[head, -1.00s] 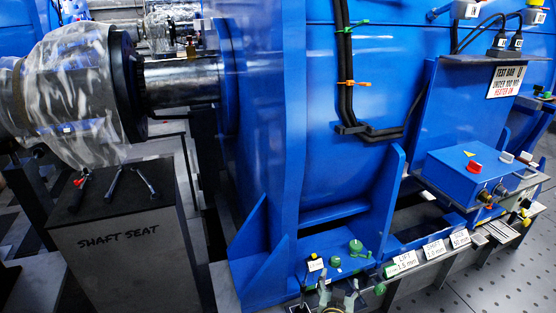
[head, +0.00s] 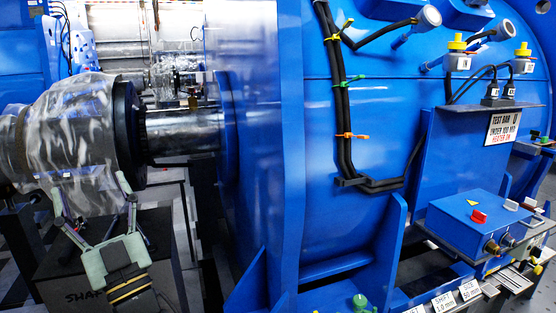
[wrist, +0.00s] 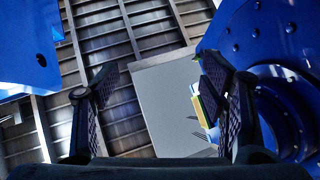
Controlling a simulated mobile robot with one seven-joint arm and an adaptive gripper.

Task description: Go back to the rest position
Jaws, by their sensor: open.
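My gripper (head: 90,190) is raised at the lower left in the head view, in front of the black-topped shaft seat stand (head: 70,298). Its two pale green fingers are spread wide, with nothing between them. In the wrist view my gripper (wrist: 157,85) also shows open and empty, with dark ridged pads apart. A grey panel and a slatted metal surface (wrist: 150,30) lie beyond them. The gripper hides much of the stand's top and its tools.
The large blue motor housing (head: 270,150) fills the middle and right. A plastic-wrapped coupling (head: 75,115) and bare shaft (head: 182,130) lie just behind my gripper. A blue control box (head: 480,220) and labelled front ledge (head: 450,300) stand at right.

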